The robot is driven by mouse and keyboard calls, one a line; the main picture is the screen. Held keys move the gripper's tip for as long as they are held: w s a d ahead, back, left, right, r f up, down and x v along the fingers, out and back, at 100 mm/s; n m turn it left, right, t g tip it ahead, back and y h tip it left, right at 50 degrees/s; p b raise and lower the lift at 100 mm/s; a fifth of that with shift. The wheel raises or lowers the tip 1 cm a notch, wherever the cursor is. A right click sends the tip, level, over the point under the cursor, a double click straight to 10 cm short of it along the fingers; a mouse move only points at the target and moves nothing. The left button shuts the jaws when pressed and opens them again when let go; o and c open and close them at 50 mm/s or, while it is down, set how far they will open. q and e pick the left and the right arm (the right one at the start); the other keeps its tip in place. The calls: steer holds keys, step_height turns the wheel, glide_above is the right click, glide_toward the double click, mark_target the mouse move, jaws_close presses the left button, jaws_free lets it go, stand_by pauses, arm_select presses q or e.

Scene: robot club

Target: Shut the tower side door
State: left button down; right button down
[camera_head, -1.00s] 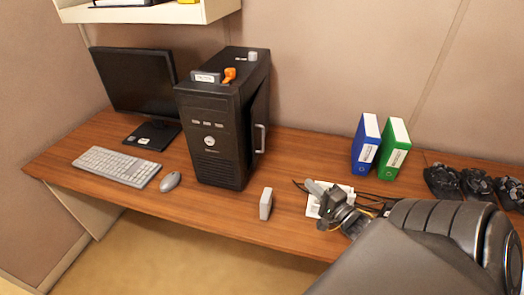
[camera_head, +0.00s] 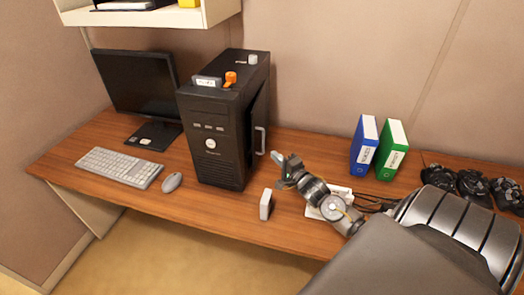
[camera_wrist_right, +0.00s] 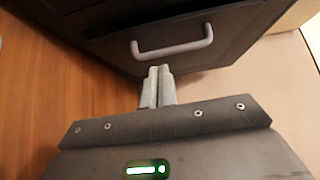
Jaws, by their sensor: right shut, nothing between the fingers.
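The black computer tower (camera_head: 212,150) stands upright on the desk. Its side door (camera_head: 258,112) is on the right side and looks partly open, standing out from the body at an angle. The pale door handle (camera_head: 260,140) is on its outer face; in the right wrist view the handle (camera_wrist_right: 172,49) is just beyond the fingertips. My right gripper (camera_head: 276,157) is just right of the door, below the handle. In the wrist view its fingers (camera_wrist_right: 158,72) are together and empty, pointing at the door near the handle; contact cannot be told. My left gripper is not in view.
A small white box (camera_head: 265,204) stands near the desk's front edge, below my gripper. A keyboard (camera_head: 120,167), mouse (camera_head: 172,182) and monitor (camera_head: 137,82) are left. Blue (camera_head: 363,145) and green (camera_head: 391,150) binders stand right. Small items sit on the tower top, including an orange one (camera_head: 230,79).

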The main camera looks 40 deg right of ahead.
mark_target(255, 146)
steer(key=w, duration=0.1)
steer(key=w+a, duration=0.1)
steer(key=w, duration=0.1)
steer(key=w+p, duration=0.1)
steer(key=w, duration=0.1)
steer(key=shift+a+r, duration=0.1)
steer(key=shift+a, duration=0.2)
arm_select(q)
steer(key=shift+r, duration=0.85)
arm_select(e)
steer(key=shift+w+a, duration=0.35)
steer(key=shift+a, duration=0.05)
